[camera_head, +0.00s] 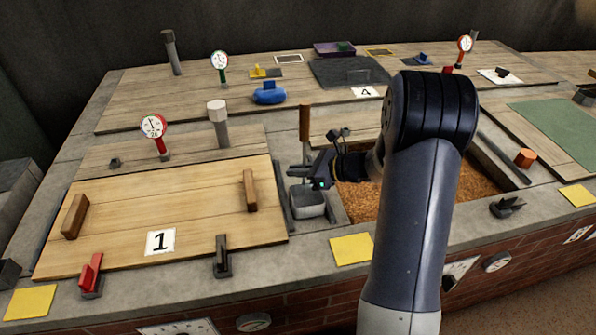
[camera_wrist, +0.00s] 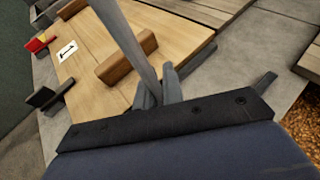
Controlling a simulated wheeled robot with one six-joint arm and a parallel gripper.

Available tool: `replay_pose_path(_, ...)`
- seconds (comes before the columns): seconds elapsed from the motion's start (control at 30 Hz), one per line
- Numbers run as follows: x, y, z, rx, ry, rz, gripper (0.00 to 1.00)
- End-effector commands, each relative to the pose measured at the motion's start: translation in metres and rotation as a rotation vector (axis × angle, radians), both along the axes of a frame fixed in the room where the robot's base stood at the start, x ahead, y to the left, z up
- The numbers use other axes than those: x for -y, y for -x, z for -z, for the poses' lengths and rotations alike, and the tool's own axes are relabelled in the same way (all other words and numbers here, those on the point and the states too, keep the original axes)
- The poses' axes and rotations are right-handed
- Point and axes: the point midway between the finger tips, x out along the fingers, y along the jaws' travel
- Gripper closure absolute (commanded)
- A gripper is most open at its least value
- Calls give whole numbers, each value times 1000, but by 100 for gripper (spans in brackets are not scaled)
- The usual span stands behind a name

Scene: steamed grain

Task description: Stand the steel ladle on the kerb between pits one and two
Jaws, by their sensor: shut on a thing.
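The steel ladle (camera_head: 307,203) shows in the head view as a grey, box-like bowl at the kerb (camera_head: 318,240) between the lidded pit one and the open grain pit. My gripper (camera_head: 312,172) is just above the bowl and shut on the ladle. In the wrist view the ladle's grey handle (camera_wrist: 128,45) runs from between my gripper's fingers (camera_wrist: 158,92) to the top edge, tilted in the picture. The bowl is hidden there. I cannot tell whether its base touches the kerb.
The wooden lid (camera_head: 120,215) marked 1, with two wooden handles, lies left of the kerb. Brown grain (camera_head: 357,203) fills the open pit on the right, partly behind my arm. A grey post (camera_head: 218,125) and a red gauge (camera_head: 155,130) stand behind the lid.

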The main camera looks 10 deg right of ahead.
Motion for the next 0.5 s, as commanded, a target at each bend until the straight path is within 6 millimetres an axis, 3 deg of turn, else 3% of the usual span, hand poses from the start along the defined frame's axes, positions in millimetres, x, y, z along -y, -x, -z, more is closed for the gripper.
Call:
replay_pose_path(0.27,0,0,3,2,0,1,100)
replay_pose_path(0.3,0,0,2,0,0,1,89)
replay_pose_path(0.5,0,0,1,0,0,1,73)
